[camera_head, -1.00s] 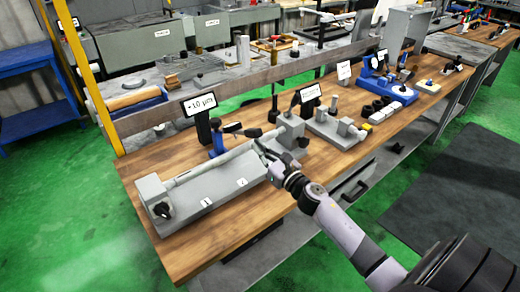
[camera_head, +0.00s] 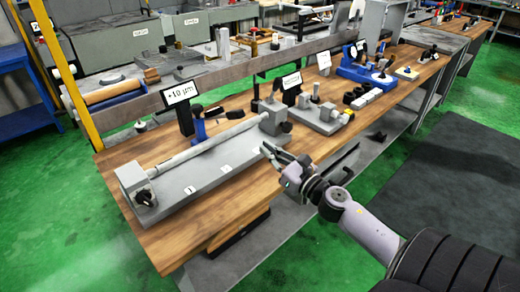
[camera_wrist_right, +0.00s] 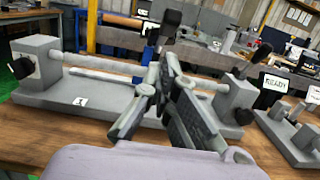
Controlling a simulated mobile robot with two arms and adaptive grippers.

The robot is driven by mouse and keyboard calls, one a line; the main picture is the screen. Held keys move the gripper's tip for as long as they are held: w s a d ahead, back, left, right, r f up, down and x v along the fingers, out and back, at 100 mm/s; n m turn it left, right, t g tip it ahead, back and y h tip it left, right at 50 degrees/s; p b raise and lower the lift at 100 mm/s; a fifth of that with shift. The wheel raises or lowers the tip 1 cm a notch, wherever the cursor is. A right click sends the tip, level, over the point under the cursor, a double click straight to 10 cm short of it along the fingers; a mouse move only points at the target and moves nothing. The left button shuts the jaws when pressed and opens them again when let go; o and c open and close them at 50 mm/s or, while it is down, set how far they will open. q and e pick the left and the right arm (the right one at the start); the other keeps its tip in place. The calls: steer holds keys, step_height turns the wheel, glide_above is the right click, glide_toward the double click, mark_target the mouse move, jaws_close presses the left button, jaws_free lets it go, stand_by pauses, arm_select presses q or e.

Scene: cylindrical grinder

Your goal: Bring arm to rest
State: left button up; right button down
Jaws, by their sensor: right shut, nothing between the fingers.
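My right gripper (camera_head: 274,155) is shut and empty, in front of the right end of a grey bench fixture on the wooden table (camera_head: 160,247). The fixture (camera_head: 205,183) holds a long grey shaft (camera_head: 190,153) between its two end blocks. The right wrist view also shows my right gripper (camera_wrist_right: 165,75) in front of the same fixture (camera_wrist_right: 75,100) and shaft (camera_wrist_right: 105,76). In that view the gripper hides part of the shaft; contact cannot be told there. My left gripper is not in view.
A display reading +10 µm (camera_head: 181,92) stands behind the fixture. A second fixture (camera_head: 318,115) and a blue device (camera_head: 365,70) stand farther right on the table. A grey shelf wall runs along the back. Green floor and a dark mat (camera_head: 455,180) lie clear at right.

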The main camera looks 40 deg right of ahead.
steer(key=shift+s, duration=0.15)
stand_by(0.5)
steer(key=s+d+f+m+g+h, duration=0.1)
steer(key=d+f+m+g+h, duration=0.1)
steer(key=f+m, duration=0.65)
steer(key=s+d+f+m+g+h, duration=0.1)
steer(key=s+d+f+m+g, duration=0.15)
steer(key=f, duration=1.05)
steer(key=s+a+f+m+g, duration=0.15)
steer(key=s+f+m, duration=0.25)
steer(key=f, duration=0.5)
steer(key=s+a+f+m+g, duration=0.1)
steer(key=s+f+m+g, duration=0.3)
steer(key=f, duration=0.5)
steer(key=s+a+f+m+g, duration=0.1)
steer(key=s+a+f+m, duration=0.25)
steer(key=s+f, duration=0.3)
steer(key=s+a+f+m+g, duration=0.25)
steer(key=s+f+m, duration=0.2)
steer(key=f, duration=0.25)
steer(key=s+a+f+m+g, duration=0.2)
steer(key=s+a, duration=0.4)
steer(key=s, duration=0.4)
steer(key=s+a+f+m+g+y, duration=0.1)
steer(key=s+a+f+m, duration=0.4)
steer(key=s, duration=0.5)
steer(key=shift+s+a+f+g, duration=0.25)
steer(key=shift+a+f+g, duration=0.15)
steer(key=shift+f+g, duration=0.5)
